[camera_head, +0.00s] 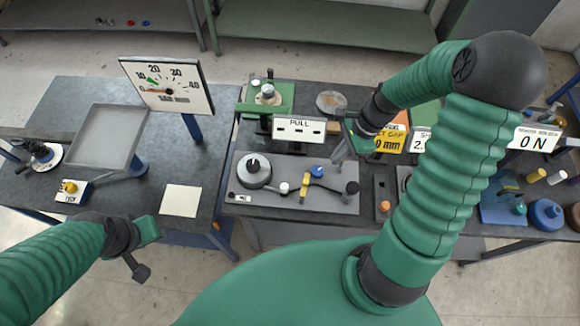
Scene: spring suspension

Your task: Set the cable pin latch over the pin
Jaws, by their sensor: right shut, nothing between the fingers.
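A grey fixture plate (330,202) lies on the right-hand bench. It carries a round grey drum (254,171) at its left, a white knob (284,187), a yellow upright piece (304,189), a blue knob (317,171) and a dark post (352,188) at its right. A dark cable (331,188) runs across the plate. I cannot tell which piece is the latch and which the pin. My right gripper (339,154) is shut and empty, above and behind the plate's right part. My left gripper (140,272) hangs in front of the left bench, away from the plate; its jaws are unclear.
A dial gauge board (167,86) and grey tray (108,136) stand on the left bench. Yellow and white signs (390,138) crowd the right. A white sheet (181,201) lies flat.

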